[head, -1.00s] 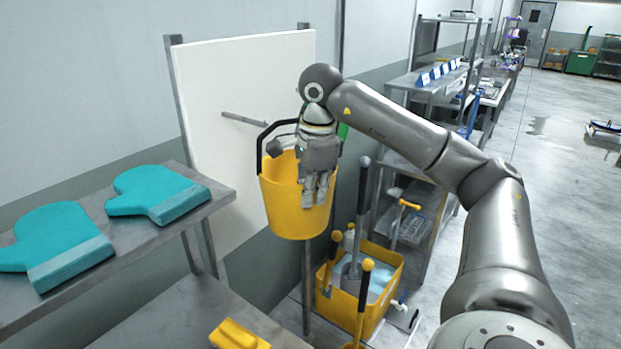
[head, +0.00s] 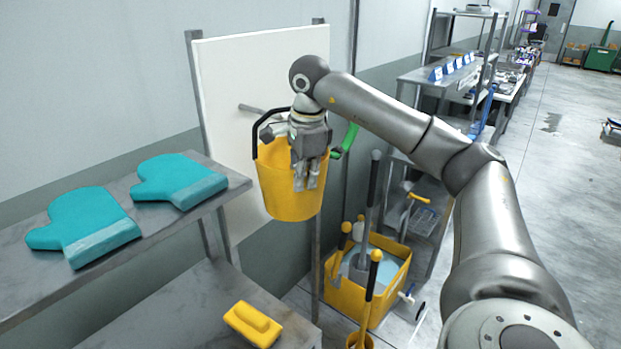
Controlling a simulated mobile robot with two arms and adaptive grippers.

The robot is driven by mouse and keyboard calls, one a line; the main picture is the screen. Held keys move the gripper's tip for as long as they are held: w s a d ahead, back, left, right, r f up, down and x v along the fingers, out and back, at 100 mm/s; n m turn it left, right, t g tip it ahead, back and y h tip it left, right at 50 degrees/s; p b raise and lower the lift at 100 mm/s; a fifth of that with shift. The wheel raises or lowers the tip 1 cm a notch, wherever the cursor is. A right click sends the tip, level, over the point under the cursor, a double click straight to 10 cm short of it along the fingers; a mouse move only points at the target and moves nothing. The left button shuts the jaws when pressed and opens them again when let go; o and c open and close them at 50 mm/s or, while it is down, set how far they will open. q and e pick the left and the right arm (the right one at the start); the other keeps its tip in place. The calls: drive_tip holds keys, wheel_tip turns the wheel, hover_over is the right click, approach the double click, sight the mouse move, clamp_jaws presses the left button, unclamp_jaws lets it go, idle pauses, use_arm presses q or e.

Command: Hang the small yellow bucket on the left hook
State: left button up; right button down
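The small yellow bucket (head: 282,193) hangs in the air in front of a white board, with its black handle (head: 256,138) standing up at its left. My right gripper (head: 306,186) is over the bucket's front right side, its fingers pointing down and close together. It appears shut on the bucket; the exact grip point is hidden. The left hook (head: 262,110), a grey peg on the board, is behind and just above the handle. I cannot tell whether handle and hook touch. My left gripper is not in view.
Teal mitts (head: 85,225) lie on the upper grey shelf (head: 165,232) at left. A yellow block (head: 252,325) is on the lower shelf. A yellow tub (head: 345,298) with long-handled tools stands on the floor below right. Something green (head: 345,141) shows behind the gripper. Floor at right is open.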

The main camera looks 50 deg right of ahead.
drive_tip(key=shift+w, duration=0.65)
drive_tip(key=w+p, duration=0.1)
drive_tip(key=w, duration=0.2)
drive_tip(key=shift+a, duration=0.15)
drive_tip(key=shift+w+f, duration=0.15)
drive_tip(key=shift+w, duration=0.05)
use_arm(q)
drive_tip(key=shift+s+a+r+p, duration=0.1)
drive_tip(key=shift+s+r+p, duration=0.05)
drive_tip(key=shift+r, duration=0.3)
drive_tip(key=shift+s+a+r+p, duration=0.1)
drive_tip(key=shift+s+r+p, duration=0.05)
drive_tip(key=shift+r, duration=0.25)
use_arm(e)
drive_tip(key=shift+w+f, duration=0.35)
drive_tip(key=shift+w, duration=0.1)
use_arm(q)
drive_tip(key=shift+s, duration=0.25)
use_arm(e)
drive_tip(key=shift+f, duration=0.1)
drive_tip(key=c, duration=2.1)
unclamp_jaws()
